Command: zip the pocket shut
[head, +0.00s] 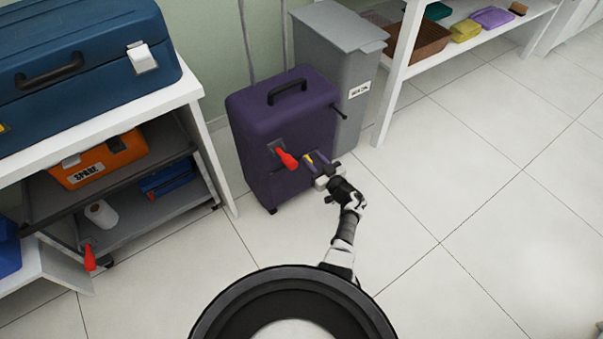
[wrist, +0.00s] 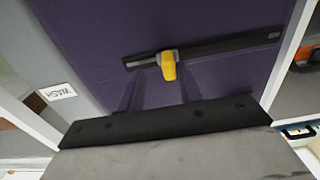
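A purple suitcase (head: 285,110) stands upright on the floor, with a black handle on top. In the wrist view its purple front (wrist: 120,25) fills the middle. A dark zipper track (wrist: 225,48) crosses it at a slight slant. A yellow zipper pull (wrist: 168,66) sits on the track, nearer its left end in that view. In the head view a bit of yellow (head: 309,158) shows at my fingers. My gripper (head: 314,160) is close to the suitcase front; in the wrist view its dark fingers (wrist: 158,85) are spread apart, with the pull beyond and between them. Contact is unclear.
A red tag-like piece (head: 287,159) sticks out of the suitcase front, left of my gripper. A grey bin (head: 338,60) stands close behind on the right. A white shelf unit (head: 215,165) is on the left. The tiled floor on the right is clear.

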